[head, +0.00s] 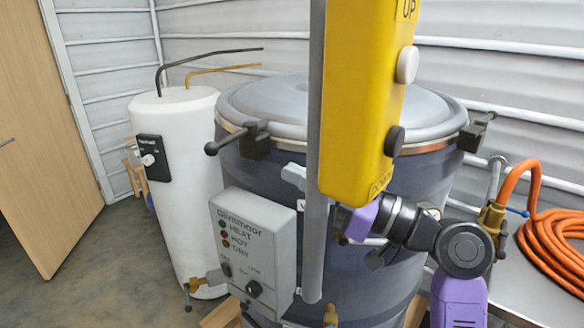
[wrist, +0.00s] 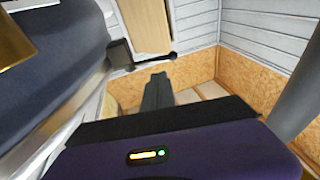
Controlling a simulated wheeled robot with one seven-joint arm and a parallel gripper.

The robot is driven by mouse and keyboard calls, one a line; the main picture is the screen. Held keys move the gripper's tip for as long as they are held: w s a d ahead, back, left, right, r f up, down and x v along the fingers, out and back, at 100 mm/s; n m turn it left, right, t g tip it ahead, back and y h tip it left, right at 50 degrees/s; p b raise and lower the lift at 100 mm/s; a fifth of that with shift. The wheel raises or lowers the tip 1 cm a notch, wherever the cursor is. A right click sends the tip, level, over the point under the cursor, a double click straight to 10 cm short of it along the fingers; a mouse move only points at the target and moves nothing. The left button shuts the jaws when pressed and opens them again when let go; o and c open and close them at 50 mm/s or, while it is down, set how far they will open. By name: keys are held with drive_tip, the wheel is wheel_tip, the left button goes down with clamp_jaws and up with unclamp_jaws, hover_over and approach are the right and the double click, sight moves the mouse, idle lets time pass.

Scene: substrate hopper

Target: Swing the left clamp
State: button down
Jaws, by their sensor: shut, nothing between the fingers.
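The left clamp (head: 250,138) is a black block with a rod and ball knob, on the rim of the dark blue hopper (head: 390,285) in the head view. Its knob points out to the left. In the wrist view a black block with a short rod, seemingly this clamp (wrist: 120,52), shows beyond the fingertips. My gripper (wrist: 157,85) is shut and empty there, its dark fingers apart from the clamp. In the head view the yellow pendant hides most of the gripper; my purple wrist shows below it.
The yellow pendant (head: 365,90) and a grey pole (head: 315,240) stand in front of the hopper. A grey control box (head: 252,245) is on its front left. A white tank (head: 185,200) stands behind left; an orange hose (head: 550,240) lies right.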

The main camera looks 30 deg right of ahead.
sight(227, 144)
drive_tip(key=p+x, duration=0.1)
drive_tip(key=x, duration=0.2)
drive_tip(key=p+x, duration=0.1)
drive_tip(key=x, duration=0.3)
drive_tip(key=p+x, duration=0.1)
drive_tip(key=x, duration=0.2)
drive_tip(key=shift+w+a+r+p, duration=0.15)
drive_tip(key=shift+r+p, duration=0.15)
drive_tip(key=shift+p, duration=0.05)
drive_tip(key=shift+w+a, duration=0.2)
drive_tip(key=shift+w, duration=0.25)
